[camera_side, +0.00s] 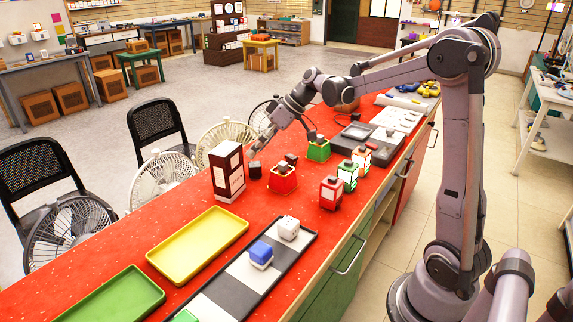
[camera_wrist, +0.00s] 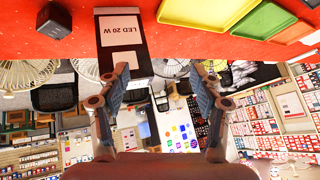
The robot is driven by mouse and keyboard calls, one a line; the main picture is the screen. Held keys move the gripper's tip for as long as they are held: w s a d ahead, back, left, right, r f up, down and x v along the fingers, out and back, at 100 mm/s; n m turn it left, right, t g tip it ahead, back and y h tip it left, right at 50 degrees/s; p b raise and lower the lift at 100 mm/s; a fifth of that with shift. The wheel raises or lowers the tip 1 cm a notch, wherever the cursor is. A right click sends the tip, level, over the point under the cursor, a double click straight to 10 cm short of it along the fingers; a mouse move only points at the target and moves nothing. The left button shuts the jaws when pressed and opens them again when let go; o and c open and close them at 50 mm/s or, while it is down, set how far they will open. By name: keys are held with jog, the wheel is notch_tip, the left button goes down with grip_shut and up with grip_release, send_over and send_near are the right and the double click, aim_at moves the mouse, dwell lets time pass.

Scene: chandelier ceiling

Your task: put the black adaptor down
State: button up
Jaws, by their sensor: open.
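The black adaptor (camera_side: 255,170), a small dark block, stands on the red tabletop between the tall dark box and the red basket. It also shows at the top left of the wrist view (camera_wrist: 53,20), left of the box. My gripper (camera_side: 261,146) is just above and behind the adaptor in the side view, apart from the box. In the wrist view my gripper (camera_wrist: 161,74) has its two fingers spread with nothing held between them. The adaptor lies outside the fingers there.
The tall box (camera_side: 227,172), labelled "LED 20 W" in the wrist view (camera_wrist: 121,35), is close to my fingers. A red basket (camera_side: 283,183) and a green basket (camera_side: 319,151) stand beside. The yellow tray (camera_side: 198,246) is nearer the camera. Fans (camera_side: 160,177) line the far edge.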

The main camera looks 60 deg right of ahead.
jog(key=s+a+m+h, duration=0.1)
jog(key=s+a, duration=0.2)
jog(key=s, duration=0.4)
jog(key=s+a+f+m+t+h, duration=0.1)
jog(key=s+a+h, duration=0.1)
jog(key=s+a, duration=0.2)
jog(key=s+a+f+m+h, duration=0.1)
jog(key=s+a, duration=0.3)
jog(key=s, duration=0.5)
jog(key=shift+s+f+m+h, duration=0.25)
jog(key=shift+s+m+h, duration=0.15)
jog(key=shift+h, duration=0.2)
